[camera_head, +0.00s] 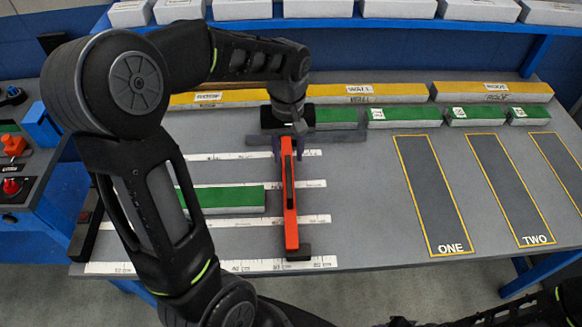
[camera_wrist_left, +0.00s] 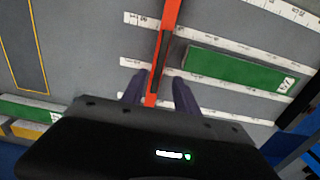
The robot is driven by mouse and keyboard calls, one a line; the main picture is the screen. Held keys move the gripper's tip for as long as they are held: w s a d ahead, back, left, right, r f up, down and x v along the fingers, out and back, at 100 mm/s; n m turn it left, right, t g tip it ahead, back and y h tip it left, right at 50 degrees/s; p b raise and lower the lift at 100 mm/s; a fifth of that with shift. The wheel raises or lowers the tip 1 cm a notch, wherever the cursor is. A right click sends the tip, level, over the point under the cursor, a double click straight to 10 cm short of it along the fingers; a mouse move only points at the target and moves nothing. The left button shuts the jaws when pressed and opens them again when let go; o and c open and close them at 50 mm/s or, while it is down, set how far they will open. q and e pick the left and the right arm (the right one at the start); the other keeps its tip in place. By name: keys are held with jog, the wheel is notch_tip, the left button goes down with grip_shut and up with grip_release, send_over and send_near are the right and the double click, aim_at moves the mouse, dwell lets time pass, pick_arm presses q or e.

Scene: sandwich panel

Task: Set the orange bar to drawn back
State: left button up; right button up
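The orange bar (camera_head: 291,205) lies lengthwise over the grey panel, its dark foot at the near end by the scale marked in cm. It crosses several white ruled strips, right of a green block (camera_head: 225,199). My left gripper (camera_head: 290,147) is at the bar's far end. In the left wrist view the bar (camera_wrist_left: 168,22) runs between the fingers of my left gripper (camera_wrist_left: 160,82). They are apart, with a small gap on each side of the bar. The green block also shows in the left wrist view (camera_wrist_left: 235,68). My right gripper is not visible; only dark parts of my right arm show at bottom right.
Yellow blocks (camera_head: 372,91) and smaller green blocks (camera_head: 404,117) line the back. Outlined bays ONE (camera_head: 432,195) and TWO (camera_head: 510,190) are empty on the right. A blue shelf (camera_head: 400,22) with white boxes stands behind. A control box with red knobs (camera_head: 11,187) is at left.

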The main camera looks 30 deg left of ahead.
aim_at(289, 176)
pick_arm(q)
jog(key=shift+f+p, duration=0.55)
jog(key=shift+f, duration=3.4)
grip_shut()
